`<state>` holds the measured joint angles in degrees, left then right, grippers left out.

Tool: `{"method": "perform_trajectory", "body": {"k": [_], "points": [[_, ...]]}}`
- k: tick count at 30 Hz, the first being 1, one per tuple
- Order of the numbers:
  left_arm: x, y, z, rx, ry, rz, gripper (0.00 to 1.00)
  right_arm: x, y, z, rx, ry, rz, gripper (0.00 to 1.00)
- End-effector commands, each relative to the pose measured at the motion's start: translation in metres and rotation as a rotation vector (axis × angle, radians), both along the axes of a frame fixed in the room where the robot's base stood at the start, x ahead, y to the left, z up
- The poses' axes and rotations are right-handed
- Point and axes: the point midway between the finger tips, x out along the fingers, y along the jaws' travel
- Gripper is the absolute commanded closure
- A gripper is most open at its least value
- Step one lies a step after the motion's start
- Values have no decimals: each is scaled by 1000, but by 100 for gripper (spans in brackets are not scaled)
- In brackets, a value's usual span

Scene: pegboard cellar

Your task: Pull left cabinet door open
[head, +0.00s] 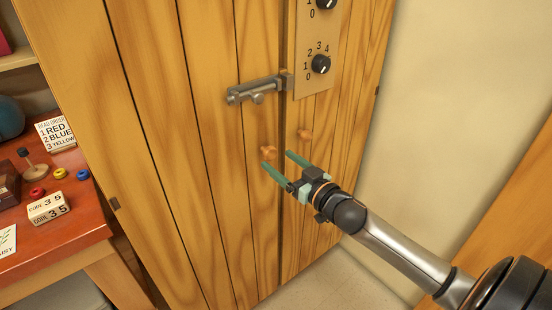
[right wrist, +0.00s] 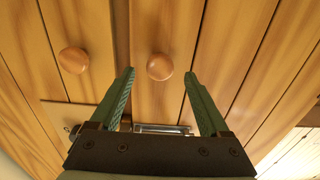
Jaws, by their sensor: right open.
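The left cabinet door (head: 215,130) is wooden and looks shut, with a narrow dark seam between it and the right door (head: 335,130). Its round wooden knob (head: 267,152) sits near the seam. My right gripper (head: 276,158) is open and empty, with its green fingertips close to this knob. In the right wrist view, the left door's knob (right wrist: 160,66) shows between the two fingers (right wrist: 160,74), and I cannot tell whether they touch it. The right door's knob (head: 305,135) is apart from the fingers, and also shows in the wrist view (right wrist: 74,60). My left gripper is not in view.
A grey metal latch (head: 255,91) on the left door reaches to the seam above the knobs. A panel with black dials (head: 313,85) is on the right door. A red-topped table (head: 70,230) with small objects stands at the left. Bare floor (head: 335,290) shows below the cabinet.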

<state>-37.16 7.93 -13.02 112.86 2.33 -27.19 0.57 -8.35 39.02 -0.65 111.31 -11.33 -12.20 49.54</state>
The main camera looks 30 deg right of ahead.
Motion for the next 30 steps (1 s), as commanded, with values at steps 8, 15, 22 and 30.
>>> {"method": "perform_trajectory", "body": {"k": [8,15,22,30], "points": [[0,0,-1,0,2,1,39,23,2,0,0,0,0,20],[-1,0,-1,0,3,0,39,26,2,0,0,1,0,20],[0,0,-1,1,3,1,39,26,2,0,0,1,0,33],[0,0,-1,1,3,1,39,26,2,0,0,1,0,63]]}}
